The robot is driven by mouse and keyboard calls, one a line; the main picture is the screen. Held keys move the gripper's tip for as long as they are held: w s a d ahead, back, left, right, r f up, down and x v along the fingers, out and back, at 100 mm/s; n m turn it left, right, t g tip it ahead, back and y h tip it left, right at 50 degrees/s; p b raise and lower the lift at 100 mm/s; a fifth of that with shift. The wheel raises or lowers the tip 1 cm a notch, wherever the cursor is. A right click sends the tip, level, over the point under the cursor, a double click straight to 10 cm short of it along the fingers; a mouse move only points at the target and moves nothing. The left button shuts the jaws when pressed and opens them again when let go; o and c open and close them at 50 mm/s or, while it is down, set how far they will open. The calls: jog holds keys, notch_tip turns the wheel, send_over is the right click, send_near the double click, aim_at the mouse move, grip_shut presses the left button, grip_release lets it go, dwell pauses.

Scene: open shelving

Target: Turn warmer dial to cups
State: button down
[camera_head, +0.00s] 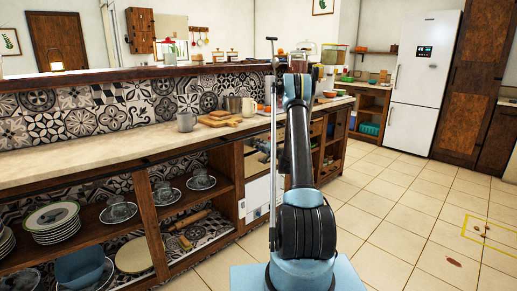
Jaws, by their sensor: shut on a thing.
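A white-fronted unit (257,198) is set into the wooden counter, just left of my arm. Small dark marks show on the white front, but I cannot tell whether one is the warmer dial. My arm rises in the middle of the view and covers part of the counter behind it. My gripper does not show; the arm's far end is hidden behind its own upper joint. Cups on saucers (201,180) stand on the open shelf left of the white unit.
The counter top (90,148) holds a grey mug (185,122), a cutting board (219,119) and a metal pot (233,104). Stacked plates (53,220) and a blue bowl (80,267) fill the left shelves.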

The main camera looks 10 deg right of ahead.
jog(key=m, duration=0.5)
jog(key=m+g, duration=0.1)
jog(key=m, duration=0.5)
jog(key=shift+d+y, duration=0.15)
jog(key=shift+y, duration=0.15)
dwell(0.4)
jog(key=c, duration=1.3)
grip_release()
jog(key=v, duration=1.2)
jog(key=shift+w+r, duration=0.1)
jog(key=shift+r, duration=0.05)
